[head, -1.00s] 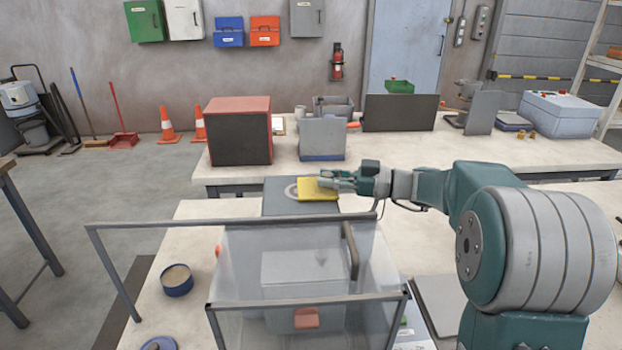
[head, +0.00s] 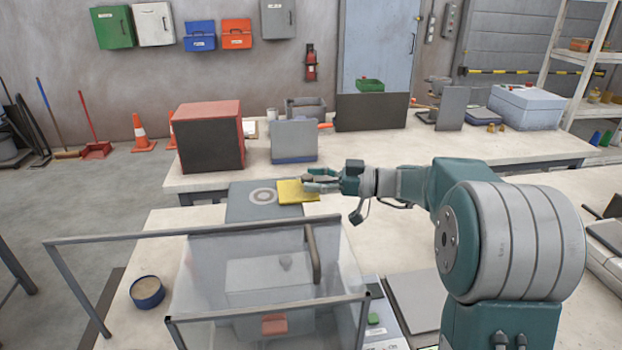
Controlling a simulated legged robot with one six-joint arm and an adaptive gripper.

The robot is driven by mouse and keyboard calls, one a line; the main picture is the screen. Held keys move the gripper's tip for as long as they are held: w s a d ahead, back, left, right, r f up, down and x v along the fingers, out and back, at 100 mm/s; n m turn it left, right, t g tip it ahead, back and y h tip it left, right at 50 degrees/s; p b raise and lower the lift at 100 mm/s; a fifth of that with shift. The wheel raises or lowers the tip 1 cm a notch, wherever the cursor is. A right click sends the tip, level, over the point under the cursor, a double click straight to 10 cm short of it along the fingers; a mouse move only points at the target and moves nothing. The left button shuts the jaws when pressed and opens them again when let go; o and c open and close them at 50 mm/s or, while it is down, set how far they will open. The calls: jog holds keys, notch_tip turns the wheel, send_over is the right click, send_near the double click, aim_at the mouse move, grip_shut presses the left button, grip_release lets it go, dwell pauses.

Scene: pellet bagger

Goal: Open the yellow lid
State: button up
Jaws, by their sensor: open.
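The yellow lid (head: 298,193) is a flat plate at the right side of the grey machine top (head: 238,208), partly past its right edge. Left of the lid, a pale ring around a dark round centre (head: 263,196) is uncovered. My gripper (head: 310,181) is open, its fingers pointing left over the lid's right part. They hide some of the lid's surface. I cannot tell whether they touch it.
A clear guard with a grey frame (head: 150,234) stands around the front of the machine. A blue tub (head: 147,292) sits left of it. A red and black box (head: 211,137) and a grey bin (head: 294,140) stand on the back bench.

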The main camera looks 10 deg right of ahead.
jog(key=v, duration=1.1)
